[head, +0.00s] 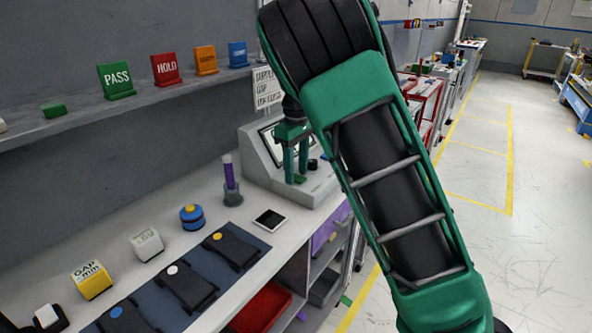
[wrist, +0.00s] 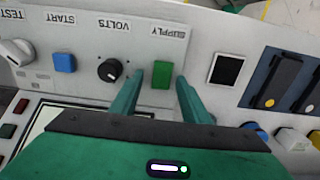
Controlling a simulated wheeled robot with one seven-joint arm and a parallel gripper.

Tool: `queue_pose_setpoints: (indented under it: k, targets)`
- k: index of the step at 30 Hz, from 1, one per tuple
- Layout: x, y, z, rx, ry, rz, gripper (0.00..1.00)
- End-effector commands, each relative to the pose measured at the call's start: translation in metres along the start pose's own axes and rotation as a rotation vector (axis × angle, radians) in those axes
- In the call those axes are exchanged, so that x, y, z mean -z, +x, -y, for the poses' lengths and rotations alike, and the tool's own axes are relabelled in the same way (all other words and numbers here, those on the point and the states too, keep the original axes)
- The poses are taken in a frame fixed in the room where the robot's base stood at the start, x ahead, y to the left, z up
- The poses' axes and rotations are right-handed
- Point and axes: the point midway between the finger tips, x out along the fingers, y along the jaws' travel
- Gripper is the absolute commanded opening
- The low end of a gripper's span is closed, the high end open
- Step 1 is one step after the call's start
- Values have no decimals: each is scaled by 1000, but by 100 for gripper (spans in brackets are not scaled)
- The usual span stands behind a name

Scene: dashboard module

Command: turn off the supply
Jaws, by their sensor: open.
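The supply is a grey sloped console (head: 262,172) with a screen, standing at the far end of the bench. In the wrist view its panel (wrist: 205,45) carries a green rectangular switch (wrist: 161,75) beside a label reading SUPPLY, upside down. My gripper (wrist: 160,84) is open, with one green finger on each side of the green switch. I cannot tell whether the fingers touch it. In the head view my gripper (head: 296,178) points down at the console's front, and my arm hides part of the console.
A black VOLTS knob (wrist: 111,70), a blue START button (wrist: 64,62) and a white TEST knob (wrist: 16,52) share the panel. A black-and-white tablet (head: 269,219) lies in front of the console.

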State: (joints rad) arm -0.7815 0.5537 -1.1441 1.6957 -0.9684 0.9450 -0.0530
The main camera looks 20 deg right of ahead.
Motion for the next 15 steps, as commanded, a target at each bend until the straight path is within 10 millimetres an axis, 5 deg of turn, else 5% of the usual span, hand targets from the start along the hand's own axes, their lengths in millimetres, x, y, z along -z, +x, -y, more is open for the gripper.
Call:
queue_pose_setpoints:
  k: [4,9,15]
  targets:
    - [0,0,0,0,0,0,40]
    - [0,0,0,0,0,0,1]
    - [0,-1,-1,0,3,-13,1]
